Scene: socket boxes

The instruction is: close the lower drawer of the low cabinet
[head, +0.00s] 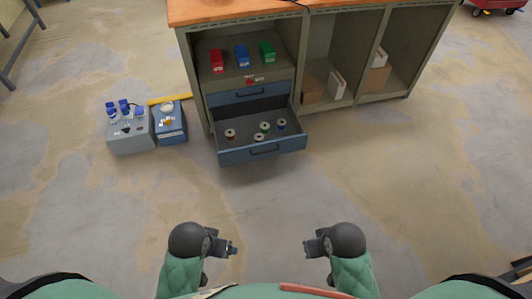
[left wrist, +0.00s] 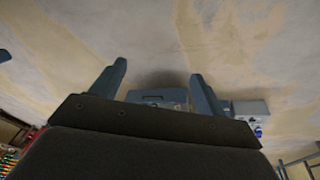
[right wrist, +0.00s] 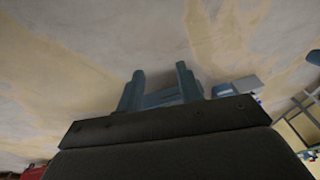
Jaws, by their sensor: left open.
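The low cabinet (head: 186,75) stands ahead with an orange top. Its lower drawer (head: 262,152) is blue-fronted with a dark handle and is pulled well out. Several small spools (head: 264,127) sit in it. The upper drawer (head: 250,92) above it is shut. My left gripper (head: 233,248) and right gripper (head: 308,248) are both near the bottom of the head view, well short of the drawer and touching nothing. The left wrist view shows the left fingers (left wrist: 158,90) spread and empty. The right wrist view shows the right fingers (right wrist: 160,88) apart with nothing between them.
A grey socket box (head: 130,140) and a blue box (head: 170,125) stand on the floor left of the drawer. Red, blue and green bins (head: 242,57) sit on the shelf above. Open bays to the right hold cartons (head: 311,90). The floor before the drawer is clear.

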